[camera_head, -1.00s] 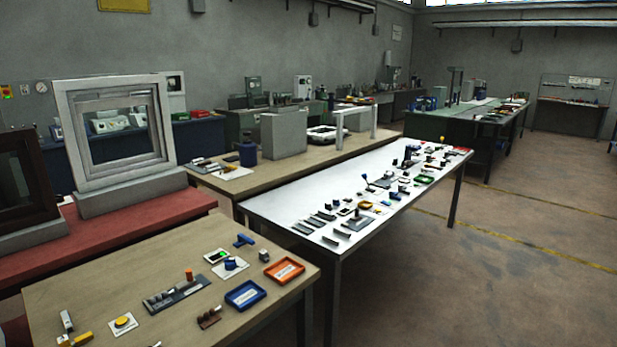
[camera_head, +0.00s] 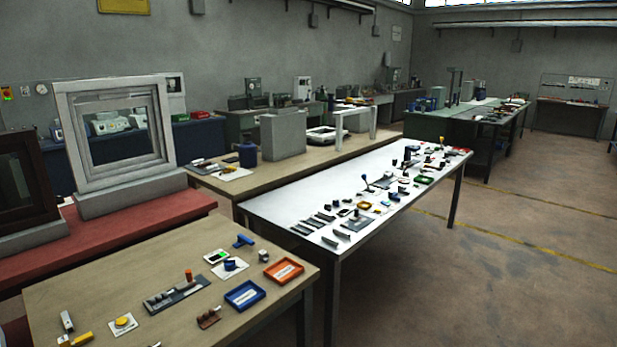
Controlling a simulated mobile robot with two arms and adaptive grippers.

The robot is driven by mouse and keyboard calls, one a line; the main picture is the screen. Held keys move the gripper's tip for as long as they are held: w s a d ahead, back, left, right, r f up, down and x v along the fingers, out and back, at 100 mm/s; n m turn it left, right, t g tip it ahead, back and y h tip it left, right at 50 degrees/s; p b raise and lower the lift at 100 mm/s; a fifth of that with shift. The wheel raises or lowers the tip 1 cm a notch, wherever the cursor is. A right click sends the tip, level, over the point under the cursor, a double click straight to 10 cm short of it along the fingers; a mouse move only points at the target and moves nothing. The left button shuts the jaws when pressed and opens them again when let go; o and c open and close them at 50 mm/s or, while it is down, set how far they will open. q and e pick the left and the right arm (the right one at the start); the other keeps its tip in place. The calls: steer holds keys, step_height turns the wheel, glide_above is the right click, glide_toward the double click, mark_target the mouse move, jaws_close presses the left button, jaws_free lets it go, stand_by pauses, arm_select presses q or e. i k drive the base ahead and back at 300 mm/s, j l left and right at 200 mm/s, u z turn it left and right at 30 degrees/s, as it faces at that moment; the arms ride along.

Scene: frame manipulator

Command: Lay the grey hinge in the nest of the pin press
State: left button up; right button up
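Neither of my grippers is in view. I cannot pick out the grey hinge for certain; several small grey parts lie on the white table (camera_head: 285,205) and are too small to tell apart. A small device with a blue-knobbed lever (camera_head: 364,179) stands on that table, but I cannot tell whether it is the pin press. On the near wooden table (camera_head: 80,285), a dark fixture plate (camera_head: 178,295) carries several grey blocks and an orange-topped post (camera_head: 189,275). I cannot see a hinge in any nest.
A blue tray (camera_head: 244,294) and an orange tray (camera_head: 284,271) lie near the wooden table's right edge. A grey window frame (camera_head: 69,135) stands on a red bench (camera_head: 110,233). Open floor (camera_head: 470,290) lies right of the white table.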

mark_target(165, 296)
steer(key=u, duration=0.7)
steer(key=i+l+u, duration=0.15)
steer(key=u, duration=0.3)
steer(key=i+l+u, duration=0.25)
steer(key=u, duration=0.15)
steer(key=i+l+u, duration=0.3)
steer(key=u, duration=0.15)
